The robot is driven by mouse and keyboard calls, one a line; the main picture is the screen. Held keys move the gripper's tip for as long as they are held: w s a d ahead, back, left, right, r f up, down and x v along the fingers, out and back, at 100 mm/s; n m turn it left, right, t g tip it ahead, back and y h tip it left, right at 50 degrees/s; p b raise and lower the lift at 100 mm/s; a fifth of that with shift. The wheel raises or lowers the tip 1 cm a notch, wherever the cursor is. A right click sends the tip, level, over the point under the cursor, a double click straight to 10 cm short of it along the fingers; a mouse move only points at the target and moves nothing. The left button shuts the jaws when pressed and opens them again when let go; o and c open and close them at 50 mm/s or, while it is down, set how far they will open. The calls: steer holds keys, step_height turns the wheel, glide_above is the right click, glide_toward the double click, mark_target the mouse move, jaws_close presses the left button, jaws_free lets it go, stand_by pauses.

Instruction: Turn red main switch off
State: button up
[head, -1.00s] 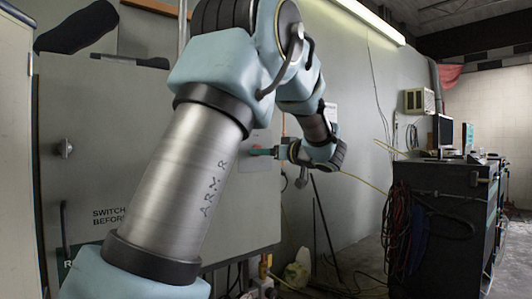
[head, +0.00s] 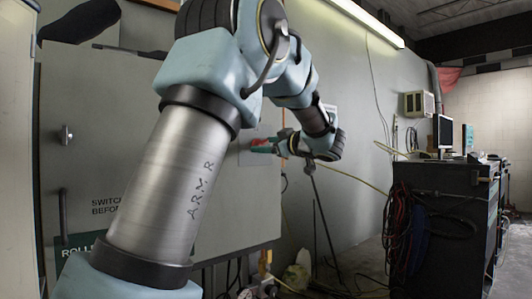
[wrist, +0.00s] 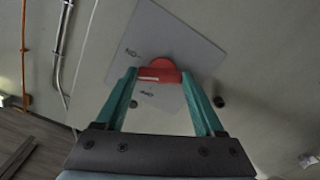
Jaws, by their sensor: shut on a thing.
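The red main switch (wrist: 160,70) sits on a pale square plate (wrist: 175,35) in the wrist view. Upside-down lettering that seems to read ON is at its upper left, and another small label is below it. My gripper (wrist: 159,76) has its two teal fingers on either side of the red handle and is shut on it. In the head view my gripper (head: 263,147) reaches the side of the grey cabinet (head: 110,150), and a little of the red switch (head: 257,141) shows by the fingertips. The fingers hide part of the plate there.
A dark workbench (head: 440,215) with a monitor (head: 443,133) and hanging cables stands at the right. A pale jug (head: 297,277) and cables lie on the floor below. In the wrist view, conduits (wrist: 60,50) run along the wall at the left.

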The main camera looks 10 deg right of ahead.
steer(key=shift+s+a+n+b, duration=0.1)
steer(key=shift+n+b, duration=5.6)
steer(key=shift+n, duration=0.7)
steer(key=o, duration=1.4)
steer(key=shift+r, duration=0.1)
steer(key=shift+c, duration=0.2)
steer(key=b+v, duration=0.1)
steer(key=v, duration=0.9)
steer(key=shift+s+d, duration=0.25)
steer(key=shift+s, duration=0.05)
